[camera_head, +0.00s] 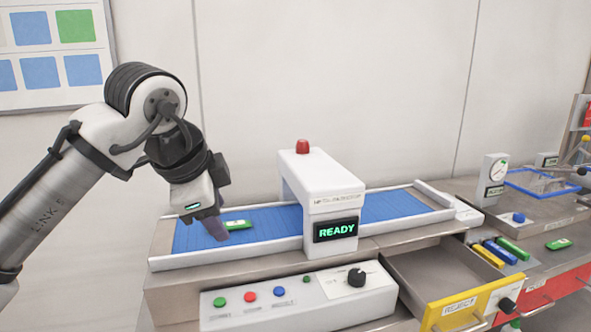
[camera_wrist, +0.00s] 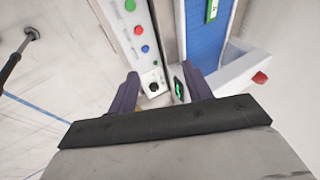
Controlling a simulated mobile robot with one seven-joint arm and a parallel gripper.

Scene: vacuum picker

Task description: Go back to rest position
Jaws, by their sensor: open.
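My gripper (camera_head: 215,226) is above the left part of the blue conveyor in the head view, with its fingers pointing down. In the wrist view, its two purple fingers (camera_wrist: 161,92) are spread with nothing between them. A green block with a white label (camera_head: 238,225) lies on the belt, beside the fingertips in the head view. It also shows in the wrist view (camera_wrist: 212,10), away from the fingers. Whether a fingertip touches the block or belt is unclear.
A white arch with a READY screen (camera_head: 335,229) and red lamp spans the blue belt (camera_head: 385,206). A control panel (camera_head: 225,320) is in front. A yellow-fronted drawer (camera_head: 462,307) stands open at right. Several coloured blocks (camera_head: 499,251) lie beyond it.

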